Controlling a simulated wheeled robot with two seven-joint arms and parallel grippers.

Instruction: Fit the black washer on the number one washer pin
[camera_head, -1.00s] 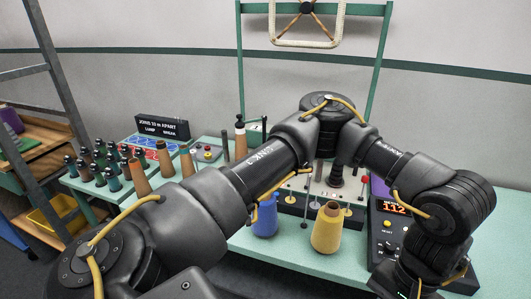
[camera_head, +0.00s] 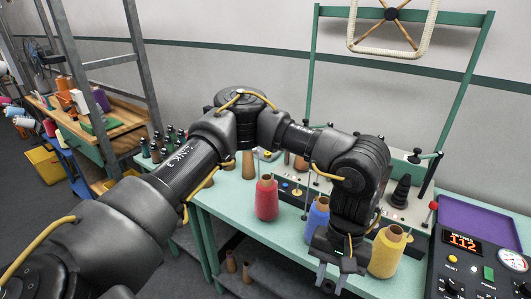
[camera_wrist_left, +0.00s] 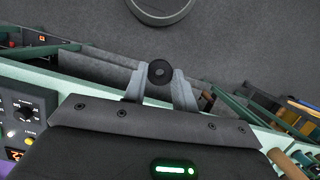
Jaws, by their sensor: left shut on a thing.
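My left gripper (camera_head: 332,278) hangs fingers-down in front of the table's front edge, left of the yellow cone. The washer is not discernible in the head view. A pale panel (camera_head: 290,192) with thin upright pins and a black stepped cone (camera_head: 400,192) stands behind my left arm. My arm hides part of it, and I cannot tell which pin is number one. My right gripper is out of view.
Red (camera_head: 266,198), blue (camera_head: 317,218) and yellow (camera_head: 388,252) thread cones stand near the green table's front edge, close to my left forearm. A control box (camera_head: 478,265) reading 112 is at right. A green frame (camera_head: 312,65) rises behind. Grey floor (camera_wrist_left: 240,35) lies beyond the table edge.

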